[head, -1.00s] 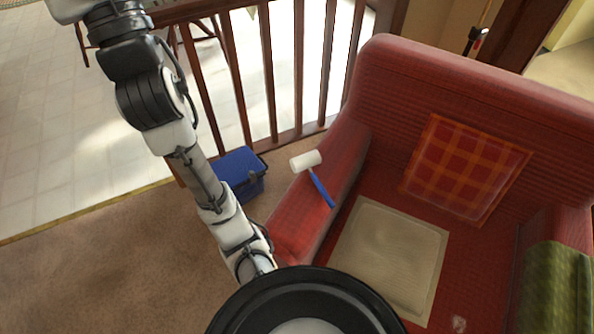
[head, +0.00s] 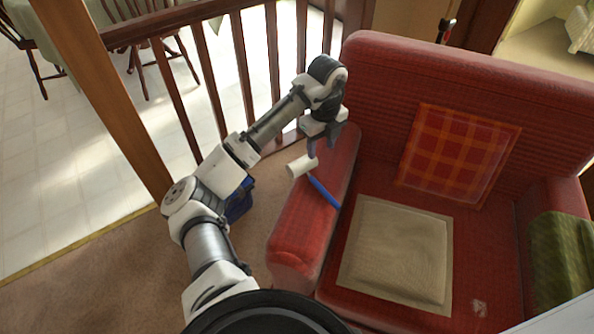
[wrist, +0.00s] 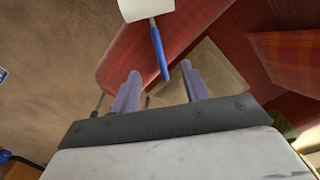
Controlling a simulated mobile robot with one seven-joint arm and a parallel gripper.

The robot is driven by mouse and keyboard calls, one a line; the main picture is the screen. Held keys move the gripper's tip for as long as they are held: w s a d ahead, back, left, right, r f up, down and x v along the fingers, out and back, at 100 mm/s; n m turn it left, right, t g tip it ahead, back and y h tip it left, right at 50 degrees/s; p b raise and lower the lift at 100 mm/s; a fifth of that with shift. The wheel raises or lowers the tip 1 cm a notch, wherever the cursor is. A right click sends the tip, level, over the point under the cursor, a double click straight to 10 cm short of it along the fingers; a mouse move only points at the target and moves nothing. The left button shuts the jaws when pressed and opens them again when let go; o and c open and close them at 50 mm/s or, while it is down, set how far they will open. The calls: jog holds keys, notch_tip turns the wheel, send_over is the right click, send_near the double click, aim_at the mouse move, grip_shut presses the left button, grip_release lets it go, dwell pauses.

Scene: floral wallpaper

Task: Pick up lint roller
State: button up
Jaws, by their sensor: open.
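The lint roller has a white roller head (head: 302,166) and a blue handle (head: 323,190). It lies on the red armrest (head: 308,215) of the sofa, with the head at the armrest's outer edge. My gripper (head: 312,150) is just above and behind the roller head in the head view. In the wrist view my gripper (wrist: 162,88) is open and empty. There the blue handle (wrist: 159,50) points down between the fingers, and the white head (wrist: 146,9) is cut by the top edge. I cannot tell the exact height of the fingers above the roller.
The red sofa (head: 400,55) has a beige seat pad (head: 395,255), a plaid cushion (head: 458,150) and a green cloth (head: 562,255). A wooden railing (head: 243,60) stands behind my arm. A blue box (head: 240,203) on the carpet is partly hidden by my arm.

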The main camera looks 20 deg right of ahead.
send_over(317, 181)
notch_tip(317, 181, down, 8)
jog(key=shift+d+f+p, duration=0.15)
jog(key=shift+f+p, duration=0.1)
jog(key=shift+p, duration=0.15)
jog(key=shift+a+f+p, duration=0.15)
jog(key=shift+f+p, duration=0.15)
jog(key=shift+f, duration=1.05)
jog(key=shift+a+f+p, duration=0.1)
jog(key=shift+f+p, duration=0.2)
jog(key=shift+f, duration=1)
grip_shut()
jog(key=shift+r, duration=0.1)
notch_tip(317, 181, up, 20)
jog(key=b, duration=0.1)
jog(key=shift+b, duration=0.3)
